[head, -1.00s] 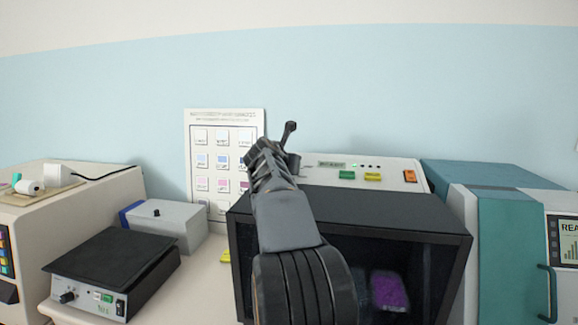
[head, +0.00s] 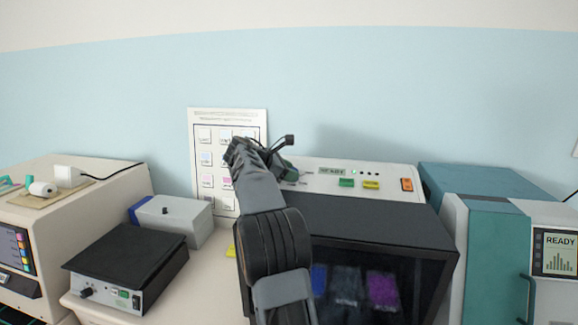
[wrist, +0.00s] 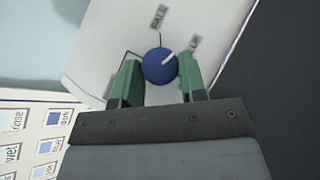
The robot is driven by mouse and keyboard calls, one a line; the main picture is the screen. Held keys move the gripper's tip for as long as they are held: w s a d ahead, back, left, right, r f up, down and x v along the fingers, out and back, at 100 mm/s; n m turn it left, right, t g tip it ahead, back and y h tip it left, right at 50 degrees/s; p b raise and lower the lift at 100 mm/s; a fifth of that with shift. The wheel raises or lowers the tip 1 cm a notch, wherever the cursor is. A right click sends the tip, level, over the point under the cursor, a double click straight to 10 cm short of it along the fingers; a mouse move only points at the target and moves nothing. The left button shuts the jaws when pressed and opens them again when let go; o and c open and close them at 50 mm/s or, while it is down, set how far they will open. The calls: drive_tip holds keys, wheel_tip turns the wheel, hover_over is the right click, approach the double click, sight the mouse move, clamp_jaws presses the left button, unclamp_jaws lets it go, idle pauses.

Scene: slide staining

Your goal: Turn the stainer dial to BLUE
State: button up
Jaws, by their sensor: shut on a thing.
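The stainer dial (wrist: 155,70) is a round blue knob on a white panel, seen in the wrist view. Its white pointer line is turned to the upper right, toward a small grey label (wrist: 194,44) that I cannot read clearly. Another label (wrist: 158,16) stands above the dial, and a third at the lower left is partly hidden by a finger. My gripper (wrist: 161,76) has its green fingers on both sides of the dial, shut on it. In the head view my gripper (head: 285,163) is at the left end of the stainer panel (head: 325,190), and my arm hides the dial.
The stainer's black body (head: 390,222) has a dark front with blue and purple shapes inside. A wall chart (head: 230,117) stands behind. A grey box (head: 180,222) and a black-topped plate device (head: 125,262) are left. A teal machine (head: 500,245) reading READY stands right.

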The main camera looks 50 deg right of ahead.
drive_tip(key=shift+m+g+y, duration=0.3)
drive_tip(key=shift+m, duration=0.3)
drive_tip(key=shift+w, duration=0.1)
drive_tip(key=o, duration=0.9)
drive_tip(key=v, duration=1.3)
drive_tip(key=shift+w+a+r, duration=0.2)
drive_tip(key=shift+r, duration=0.05)
